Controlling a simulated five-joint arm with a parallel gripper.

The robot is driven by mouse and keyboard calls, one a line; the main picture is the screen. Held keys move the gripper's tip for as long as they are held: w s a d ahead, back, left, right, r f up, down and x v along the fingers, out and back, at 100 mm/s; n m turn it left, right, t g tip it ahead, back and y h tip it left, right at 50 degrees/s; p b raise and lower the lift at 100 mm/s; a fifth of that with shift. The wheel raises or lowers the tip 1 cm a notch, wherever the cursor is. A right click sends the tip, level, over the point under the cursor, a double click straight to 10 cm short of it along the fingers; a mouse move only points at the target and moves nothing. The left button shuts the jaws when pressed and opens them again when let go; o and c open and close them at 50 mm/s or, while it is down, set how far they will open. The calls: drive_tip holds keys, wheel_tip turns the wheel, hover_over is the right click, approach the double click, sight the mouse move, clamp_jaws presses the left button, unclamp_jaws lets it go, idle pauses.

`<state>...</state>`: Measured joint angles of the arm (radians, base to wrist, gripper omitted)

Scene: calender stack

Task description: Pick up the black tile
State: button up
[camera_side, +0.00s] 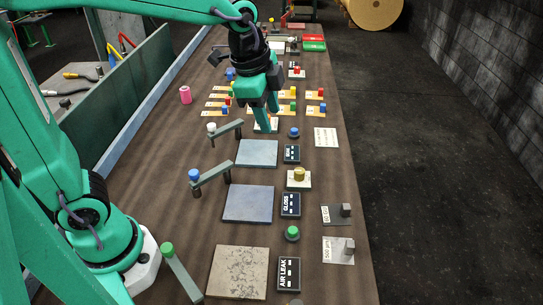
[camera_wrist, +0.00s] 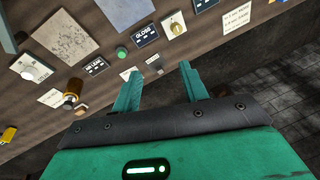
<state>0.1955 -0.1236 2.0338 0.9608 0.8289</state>
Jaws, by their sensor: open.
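A dark tile marked "80 GU" (camera_side: 329,215) lies flat on the right part of the bench in the side view, with a small grey block at its right end. It is the plate that best fits the black tile. My gripper (camera_side: 268,118) is farther back and to the left of it, pointing down, open and empty. In the wrist view my two green fingers (camera_wrist: 158,88) stand apart with nothing between them. I cannot clearly make out the black tile in the wrist view.
A pale "500 µm" plate (camera_side: 336,256) with a block lies nearer. Left are a gold knob (camera_side: 299,174), the black GLOSS label (camera_side: 291,204) and a blue-grey square plate (camera_side: 248,203). Several coloured blocks on cards stand farther back. The bench's right edge is near the tile.

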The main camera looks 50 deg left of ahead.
drive_tip(key=w+d+f+m+g, duration=0.2)
drive_tip(key=w+d+f+m, duration=0.5)
drive_tip(key=w+d+m, duration=0.1)
drive_tip(key=m+g, duration=0.1)
drive_tip(key=m, duration=0.5)
approach(347, 206)
drive_tip(key=shift+d+f+y, duration=0.1)
drive_tip(key=shift+f+y, duration=0.05)
drive_tip(key=shift+y, duration=0.15)
drive_tip(key=shift+d+f, duration=0.2)
drive_tip(key=shift+f, duration=0.05)
drive_tip(key=shift+f, duration=0.15)
drive_tip(key=shift+f, duration=1.2)
drive_tip(key=shift+f, duration=0.1)
drive_tip(key=shift+s+f, duration=0.1)
drive_tip(key=shift+f, duration=2.4)
drive_tip(key=shift+c, duration=0.4)
clamp_jaws()
